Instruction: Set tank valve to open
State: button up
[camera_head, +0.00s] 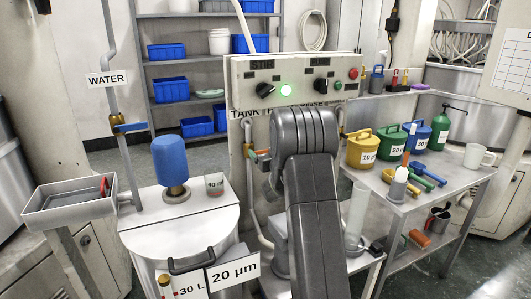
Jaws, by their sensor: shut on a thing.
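The panel (300,70) in the middle bears a partly covered label that begins "TANK". Under its left end is a small valve with an orange-red handle (262,153) on a grey pipe. My arm stands in front of the panel and covers much of this area. A dark part of my gripper (271,166) shows at the arm's left edge, right at the valve handle. It is shut on the handle, but its fingertips are mostly hidden. I cannot tell the handle's exact angle. A brass fitting (342,131) shows right of the arm, under the panel's right end.
The right bench (440,190) holds coloured cans, a mug and tools. A green lamp glows on the panel.

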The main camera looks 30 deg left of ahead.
jog(key=shift+n+b, duration=0.5)
jog(key=shift+b, duration=0.35)
jog(key=shift+s+a+r+n+b, duration=0.55)
jog(key=shift+s+n+b, duration=0.1)
jog(key=shift+n+b, duration=2.3)
jog(key=shift+s+a+r+n+b, duration=0.55)
jog(key=shift+n+b, duration=1.9)
jog(key=shift+b, duration=0.95)
jog(key=shift+s+a+r+n+b, duration=0.55)
jog(key=shift+s+n+b, duration=0.15)
jog(key=shift+n+b, duration=2.25)
jog(key=o, duration=1.2)
jog(key=shift+o, duration=0.2)
jog(key=shift+s+d, duration=0.1)
